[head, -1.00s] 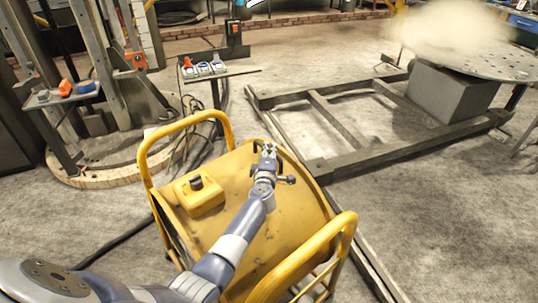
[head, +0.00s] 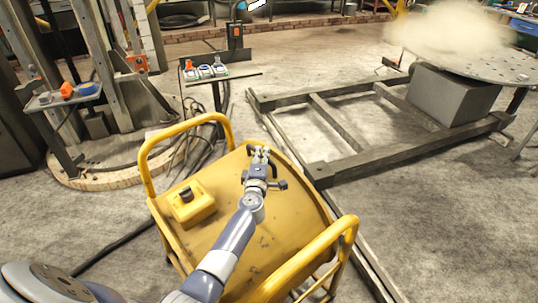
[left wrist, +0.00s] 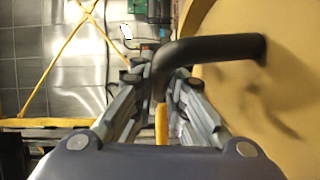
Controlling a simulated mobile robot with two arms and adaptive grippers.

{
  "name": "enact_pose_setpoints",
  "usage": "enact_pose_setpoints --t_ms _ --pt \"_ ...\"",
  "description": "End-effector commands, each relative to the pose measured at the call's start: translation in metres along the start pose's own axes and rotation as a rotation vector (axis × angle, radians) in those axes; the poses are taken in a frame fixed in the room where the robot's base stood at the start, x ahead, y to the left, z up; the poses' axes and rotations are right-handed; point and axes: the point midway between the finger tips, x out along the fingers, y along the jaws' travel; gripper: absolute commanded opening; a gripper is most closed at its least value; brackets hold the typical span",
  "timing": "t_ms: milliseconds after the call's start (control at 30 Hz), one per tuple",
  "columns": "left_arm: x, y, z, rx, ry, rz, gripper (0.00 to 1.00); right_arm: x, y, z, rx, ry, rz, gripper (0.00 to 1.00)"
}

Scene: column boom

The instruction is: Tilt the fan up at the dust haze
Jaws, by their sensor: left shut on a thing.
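The fan (head: 235,220) is a yellow drum on a yellow tubular frame in front of me, with a yellow box (head: 190,206) and dark knob on its top. A black bent handle (left wrist: 220,48) stands out from the drum in the left wrist view. My left gripper (head: 260,153) is at the drum's far end, its fingers (left wrist: 160,75) shut on the handle. The grip is partly hidden in the head view. The beige dust haze (head: 455,28) hangs over a round perforated table (head: 490,68) at the upper right. My right gripper is out of view.
A dark steel frame (head: 340,125) lies on the floor beyond the fan, a grey block (head: 455,95) at its right. A small stand with sockets (head: 207,72) is behind the fan. A cable runs from the fan's left.

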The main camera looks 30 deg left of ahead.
Motion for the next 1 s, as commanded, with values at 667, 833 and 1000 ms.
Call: enact_pose_setpoints --t_ms 667,833,1000 --pt "-0.059 0.006 -0.059 -0.074 0.001 0.071 0.00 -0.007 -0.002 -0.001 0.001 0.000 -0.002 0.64" --pt "-0.059 0.006 -0.058 -0.074 0.001 0.071 0.15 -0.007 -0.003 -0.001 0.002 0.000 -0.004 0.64" --pt "-0.058 0.006 -0.058 -0.074 0.001 0.072 0.21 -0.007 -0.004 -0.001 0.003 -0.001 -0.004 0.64"
